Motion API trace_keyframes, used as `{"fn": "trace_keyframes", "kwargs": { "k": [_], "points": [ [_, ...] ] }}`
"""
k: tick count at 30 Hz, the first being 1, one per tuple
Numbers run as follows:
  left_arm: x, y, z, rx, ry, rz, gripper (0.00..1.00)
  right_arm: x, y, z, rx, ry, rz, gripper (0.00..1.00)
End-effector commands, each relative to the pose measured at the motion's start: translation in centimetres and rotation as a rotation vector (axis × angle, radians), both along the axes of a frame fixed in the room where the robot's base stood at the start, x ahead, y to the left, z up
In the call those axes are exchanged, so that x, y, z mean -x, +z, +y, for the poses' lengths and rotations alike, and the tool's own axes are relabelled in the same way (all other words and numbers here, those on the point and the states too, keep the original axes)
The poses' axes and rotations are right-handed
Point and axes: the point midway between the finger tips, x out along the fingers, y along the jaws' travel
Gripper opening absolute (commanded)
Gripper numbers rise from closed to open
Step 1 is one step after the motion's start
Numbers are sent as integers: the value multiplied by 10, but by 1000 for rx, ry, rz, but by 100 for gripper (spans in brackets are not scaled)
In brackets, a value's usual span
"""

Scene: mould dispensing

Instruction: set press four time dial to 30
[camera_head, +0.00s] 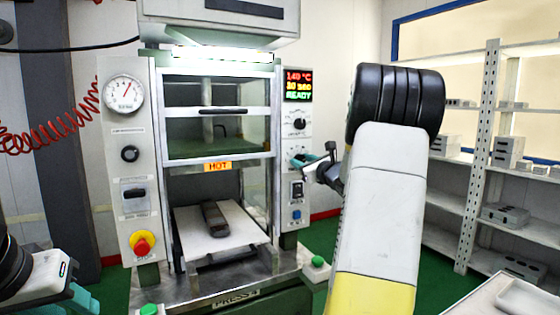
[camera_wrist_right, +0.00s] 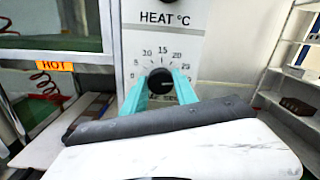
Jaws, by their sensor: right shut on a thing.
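Press four (camera_head: 215,255), named on its front plate, stands in the middle of the head view. The time dial (camera_wrist_right: 160,81) is a black knob with a scale around it, on which 10, 15, 20 and 25 can be read. The teal fingers of my right gripper (camera_wrist_right: 161,88) are shut on the knob, one on each side. In the head view my right gripper (camera_head: 305,160) is at the right panel, below the heat dial (camera_head: 300,123), and hides the time dial. The panel display (camera_head: 298,86) shows 140 °C, a blurred time line that seems to read 20, and READY. My left gripper (camera_head: 82,300) is partly visible at lower left.
A dark mould (camera_head: 214,217) lies on the white press plate (camera_head: 190,222), under a HOT label (camera_head: 217,166). A red emergency button (camera_head: 142,243) is on the left panel. Metal shelves (camera_head: 475,170) with grey blocks stand at the right. Green floor shows between.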

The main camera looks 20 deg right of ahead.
Motion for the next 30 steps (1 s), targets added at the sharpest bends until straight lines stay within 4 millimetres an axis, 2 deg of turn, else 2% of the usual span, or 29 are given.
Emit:
{"fn": "trace_keyframes", "kwargs": {
  "k": [1, 12, 27, 28, 30],
  "points": [
    [0, 0, 0, 0, 0, 0, 36, 0, 7, 0, -24, 1, -12, 0],
    [0, 0, 0, 0, 0, 0, 36, 0, 8, 0, -154, 1, -3, 0],
    [0, 0, 0, 0, 0, 0, 36, 0, 9, -1, -169, 0, -4, 0],
    [0, 0, 0, 0, 0, 0, 36, 0, 9, -1, -169, 0, -4, 40],
    [0, 0, 0, 0, 0, 0, 36, 0, 8, -1, -168, 1, -2, 54]
  ]
}}
